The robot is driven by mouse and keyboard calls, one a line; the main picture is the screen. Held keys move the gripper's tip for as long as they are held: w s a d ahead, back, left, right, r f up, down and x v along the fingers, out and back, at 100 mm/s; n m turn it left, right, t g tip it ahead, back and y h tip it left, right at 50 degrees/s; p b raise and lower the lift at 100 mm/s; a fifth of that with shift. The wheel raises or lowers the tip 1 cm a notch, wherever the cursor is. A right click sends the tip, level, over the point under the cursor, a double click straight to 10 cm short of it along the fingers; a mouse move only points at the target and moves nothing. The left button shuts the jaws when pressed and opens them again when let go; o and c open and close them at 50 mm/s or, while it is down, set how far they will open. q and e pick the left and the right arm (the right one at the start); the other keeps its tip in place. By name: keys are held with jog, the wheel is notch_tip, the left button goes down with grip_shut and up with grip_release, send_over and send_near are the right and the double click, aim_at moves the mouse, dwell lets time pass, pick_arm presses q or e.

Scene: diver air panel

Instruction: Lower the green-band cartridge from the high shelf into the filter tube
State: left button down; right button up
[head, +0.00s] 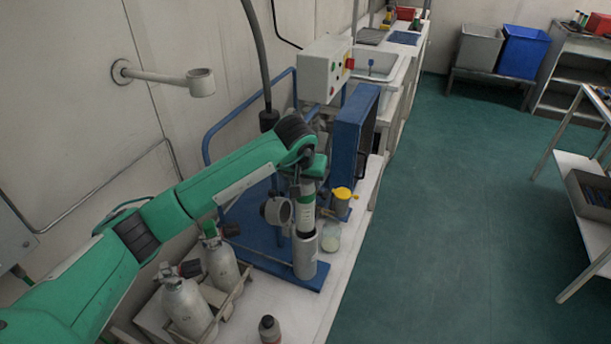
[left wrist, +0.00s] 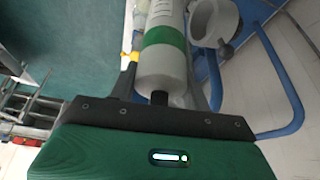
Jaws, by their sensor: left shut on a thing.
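My left gripper (head: 308,178) is shut on the green-band cartridge (head: 307,212), a pale upright cylinder with a green band near its upper end. In the left wrist view the cartridge (left wrist: 163,68) and its green band (left wrist: 164,37) show between the fingers of my left gripper (left wrist: 160,80). The filter tube (head: 305,259) is a grey upright cylinder on a blue base plate. The cartridge's lower end meets the tube's mouth in the head view; I cannot tell how far inside it is. My right gripper is not in view.
A grey ring (head: 277,210) sits just left of the cartridge. A yellow-topped jar (head: 342,201) and a glass jar (head: 330,237) stand close on the right. Grey bottles (head: 185,302) stand in a rack at front left. A blue upright panel (head: 354,132) is behind.

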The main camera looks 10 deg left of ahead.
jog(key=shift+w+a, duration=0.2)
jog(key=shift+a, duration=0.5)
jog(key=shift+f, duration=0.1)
